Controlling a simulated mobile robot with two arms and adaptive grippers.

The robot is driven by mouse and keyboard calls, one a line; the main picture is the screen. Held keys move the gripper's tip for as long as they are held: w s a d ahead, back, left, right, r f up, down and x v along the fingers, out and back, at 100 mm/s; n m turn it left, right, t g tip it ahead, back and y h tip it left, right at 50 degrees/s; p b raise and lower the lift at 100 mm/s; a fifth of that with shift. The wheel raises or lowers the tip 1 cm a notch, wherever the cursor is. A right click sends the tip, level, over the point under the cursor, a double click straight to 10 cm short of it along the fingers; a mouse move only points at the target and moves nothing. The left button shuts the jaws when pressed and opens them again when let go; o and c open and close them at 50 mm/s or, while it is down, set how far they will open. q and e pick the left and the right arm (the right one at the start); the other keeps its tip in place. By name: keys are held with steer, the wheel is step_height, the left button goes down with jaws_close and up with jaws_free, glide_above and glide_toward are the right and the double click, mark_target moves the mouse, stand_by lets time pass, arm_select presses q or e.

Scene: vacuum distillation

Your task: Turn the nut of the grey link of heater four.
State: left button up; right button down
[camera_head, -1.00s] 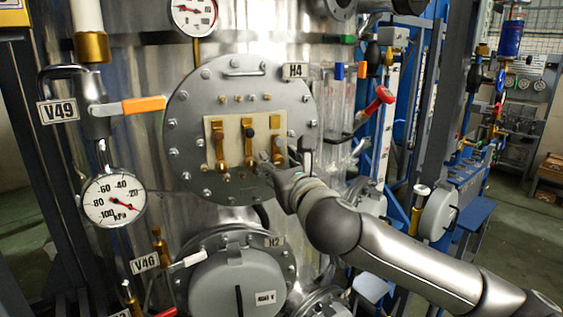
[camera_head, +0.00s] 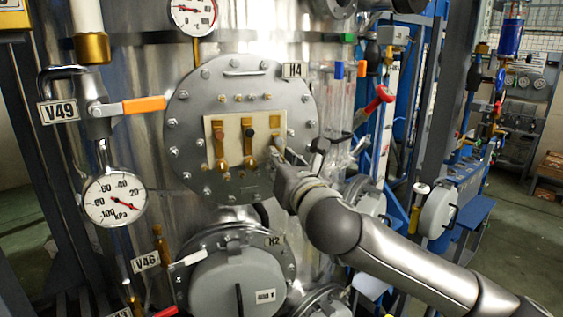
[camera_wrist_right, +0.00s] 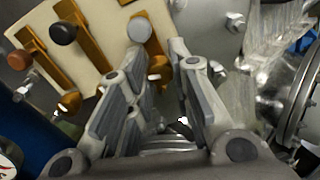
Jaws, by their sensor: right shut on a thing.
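Heater four is the round grey bolted plate (camera_head: 185,110) labelled H4 on the steel vessel. Its cream panel (camera_head: 264,120) bears brass links topped by a brown nut, a black nut and a grey nut. In the right wrist view, the brown nut (camera_wrist_right: 19,60) and black nut (camera_wrist_right: 62,32) stand at the left. The grey nut (camera_wrist_right: 139,29) is right of them, on a brass link. My left gripper is out of view.
Heater H2 (camera_head: 235,280) is below the plate. A pressure gauge (camera_head: 113,200) and valve V49 with an orange handle (camera_head: 144,104) are at the left. Glass tubes (camera_head: 338,100) and a red handle (camera_head: 380,98) are right of the plate, close to my arm.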

steer(key=shift+m, duration=0.3)
steer(key=c, duration=1.3)
jaws_free()
steer(key=v, duration=1.2)
